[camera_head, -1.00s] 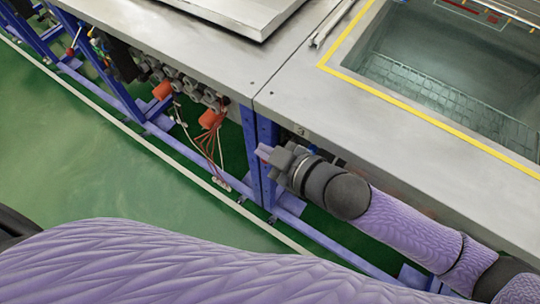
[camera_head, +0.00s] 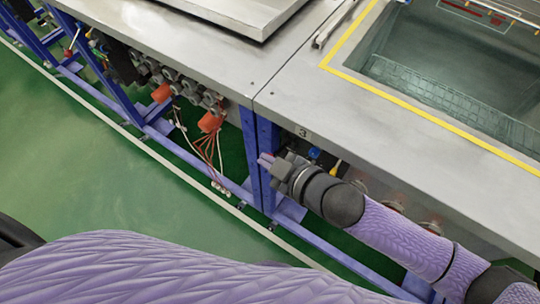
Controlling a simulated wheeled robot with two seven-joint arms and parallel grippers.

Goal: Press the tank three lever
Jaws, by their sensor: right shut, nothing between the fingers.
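My right gripper (camera_head: 265,159) is shut and empty, beside a blue frame post under the front edge of the steel bench. A plate marked 3 (camera_head: 301,132) sits on the bench front, above and to the right of my fingertips. Just below it, behind my wrist, show a small blue part (camera_head: 315,153) and a yellow part (camera_head: 335,168). I cannot tell which of these is the lever; my fingers appear apart from both. The open tank (camera_head: 440,75) with its yellow border is above, at the right. My left gripper is not in view.
Blue frame posts (camera_head: 250,150) and a low rail (camera_head: 325,250) run along the bench front. Pipe fittings, orange parts (camera_head: 209,121) and loose wires hang to the left. A closed metal lid (camera_head: 235,12) lies on the bench top. The green floor (camera_head: 80,175) at left is clear.

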